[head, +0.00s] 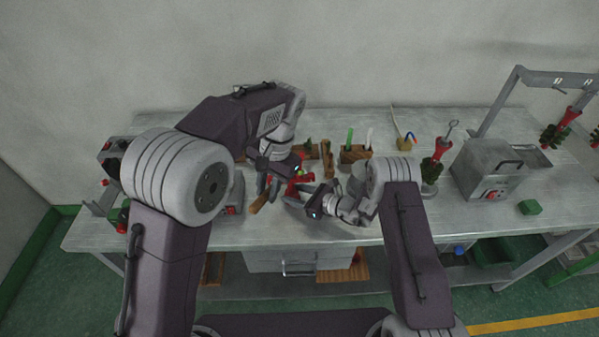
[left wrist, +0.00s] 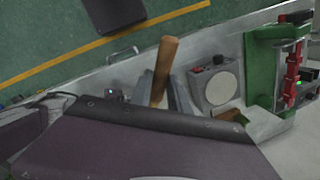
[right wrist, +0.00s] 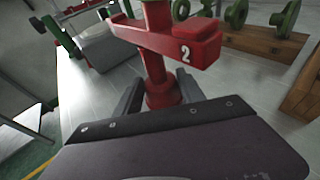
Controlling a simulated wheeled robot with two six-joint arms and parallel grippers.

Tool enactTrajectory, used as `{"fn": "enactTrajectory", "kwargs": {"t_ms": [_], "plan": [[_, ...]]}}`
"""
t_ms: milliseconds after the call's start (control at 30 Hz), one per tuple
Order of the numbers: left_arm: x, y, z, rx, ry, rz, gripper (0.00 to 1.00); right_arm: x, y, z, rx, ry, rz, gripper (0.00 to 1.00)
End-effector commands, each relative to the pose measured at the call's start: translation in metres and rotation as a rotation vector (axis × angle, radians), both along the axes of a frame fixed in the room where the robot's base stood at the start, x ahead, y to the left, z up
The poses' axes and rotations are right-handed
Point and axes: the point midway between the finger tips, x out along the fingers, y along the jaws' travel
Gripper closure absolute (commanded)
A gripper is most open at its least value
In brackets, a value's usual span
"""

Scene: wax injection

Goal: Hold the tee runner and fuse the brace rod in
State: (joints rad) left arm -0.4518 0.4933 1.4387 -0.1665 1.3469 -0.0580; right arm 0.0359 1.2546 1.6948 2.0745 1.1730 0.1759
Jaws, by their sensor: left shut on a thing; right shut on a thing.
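The red tee runner (right wrist: 184,42), with a "2" on its crossbar, stands in the right wrist view. My right gripper (right wrist: 160,97) is shut on its lower stem. In the head view my right gripper (head: 292,199) is at the work area, with red parts (head: 299,184) close by. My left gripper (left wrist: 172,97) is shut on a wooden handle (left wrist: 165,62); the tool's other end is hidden. In the head view my left gripper (head: 266,184) is just left of the red parts, with the wooden handle (head: 260,203) below it. I cannot pick out the brace rod.
A wooden block (head: 354,156) with upright green and white sticks stands behind my right gripper. A grey machine (head: 489,169) and a green block (head: 530,207) are at the right. A grey box with a round plate (left wrist: 216,88) and a green-framed fixture (left wrist: 263,64) are near my left gripper.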

Motion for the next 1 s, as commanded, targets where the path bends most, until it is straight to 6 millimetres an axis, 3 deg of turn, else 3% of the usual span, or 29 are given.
{"fn": "enactTrajectory", "kwargs": {"t_ms": [167,400,433,500,833,1000], "plan": [[0.000,0.000,0.015,-0.001,-0.001,-0.001,1.00,-0.001,0.000,-0.002,-0.002,0.004,0.000,0.76],[0.000,0.000,0.017,0.000,0.000,-0.001,1.00,-0.001,0.000,-0.002,-0.002,0.004,0.000,0.76],[0.000,0.000,0.017,0.000,0.000,-0.001,1.00,-0.001,0.000,-0.002,-0.002,0.004,0.000,0.45],[0.000,0.000,0.017,0.000,0.000,-0.001,1.00,-0.001,0.000,-0.001,-0.002,0.003,0.001,0.28],[0.000,0.000,0.017,0.000,0.000,0.000,1.00,-0.001,-0.002,0.000,0.000,0.001,-0.001,0.28],[0.000,0.000,0.017,0.000,0.000,0.000,1.00,-0.016,-0.027,0.009,0.000,0.002,-0.007,0.28]]}}
